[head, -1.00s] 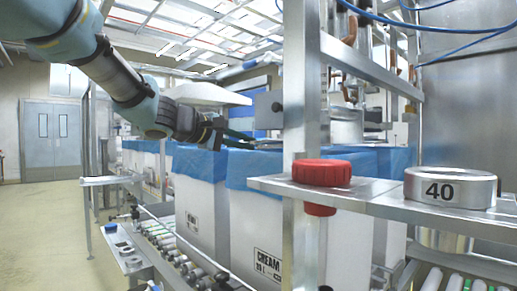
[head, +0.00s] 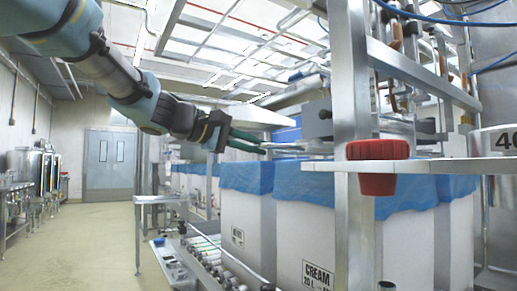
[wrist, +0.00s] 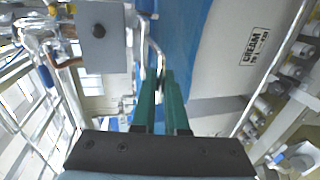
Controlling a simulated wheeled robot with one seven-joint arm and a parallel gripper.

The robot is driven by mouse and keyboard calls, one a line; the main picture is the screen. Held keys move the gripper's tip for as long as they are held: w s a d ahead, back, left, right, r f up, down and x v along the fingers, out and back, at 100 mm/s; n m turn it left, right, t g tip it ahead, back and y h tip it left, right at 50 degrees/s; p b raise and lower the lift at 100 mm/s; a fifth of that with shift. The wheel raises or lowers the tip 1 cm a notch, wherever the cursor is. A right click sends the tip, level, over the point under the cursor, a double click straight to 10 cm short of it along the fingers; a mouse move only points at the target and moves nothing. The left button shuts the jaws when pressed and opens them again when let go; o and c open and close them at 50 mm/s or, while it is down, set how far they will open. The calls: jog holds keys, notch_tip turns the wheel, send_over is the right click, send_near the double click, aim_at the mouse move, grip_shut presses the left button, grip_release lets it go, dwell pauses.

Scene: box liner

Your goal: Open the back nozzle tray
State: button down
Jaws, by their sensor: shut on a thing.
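My gripper (head: 262,144) reaches in from the upper left with its green fingers above the blue-lined boxes. In the wrist view the fingers (wrist: 162,76) are closed on a thin bent metal handle (wrist: 152,48). The handle appears to belong to the nozzle tray (head: 290,147), a thin metal piece beside the fingertips in the head view. Most of the tray is hidden behind the frame post. I cannot tell how far out the tray is.
White cream boxes (head: 304,240) with blue liners (head: 300,186) stand on a roller conveyor below. A steel post (head: 350,110) and a shelf with a red knob (head: 377,165) stand at right. A grey box (wrist: 100,28) is close to the fingers. Open floor (head: 90,235) lies left.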

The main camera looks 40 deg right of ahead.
jog(key=c, duration=0.9)
grip_release()
jog(key=shift+c, duration=0.2)
jog(key=shift+a, duration=0.1)
jog(key=b+v, duration=0.1)
jog(key=v, duration=0.9)
jog(key=shift+a, duration=0.3)
jog(key=shift+r, duration=0.1)
